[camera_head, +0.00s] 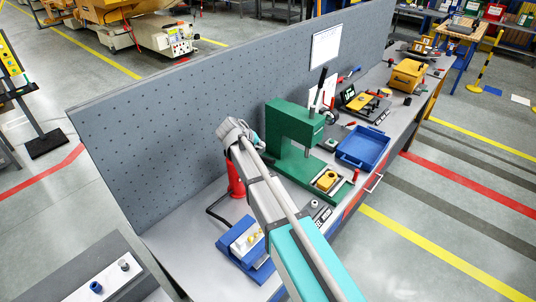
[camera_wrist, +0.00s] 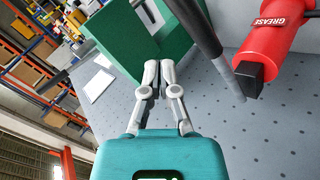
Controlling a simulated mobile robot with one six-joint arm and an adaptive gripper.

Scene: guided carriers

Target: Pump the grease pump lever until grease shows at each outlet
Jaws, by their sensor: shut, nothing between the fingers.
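The red grease pump (camera_head: 236,178) stands on the bench beside my arm, partly hidden by it. In the wrist view its red body (camera_wrist: 278,38), labelled GREASE, is at the upper right with a black block on its end. A dark bar (camera_wrist: 207,38), possibly the lever, runs between the pump and my gripper. My gripper (camera_wrist: 155,65) is shut and empty, apart from the bar; in the head view it is mostly hidden behind my wrist. A blue block (camera_head: 237,248) with a pale top sits at the front; its outlets are too small to make out.
A green press (camera_head: 290,125) stands right of my arm and fills the upper middle of the wrist view. A grey pegboard wall (camera_head: 180,115) runs behind the bench. A blue tray (camera_head: 363,147) lies further right.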

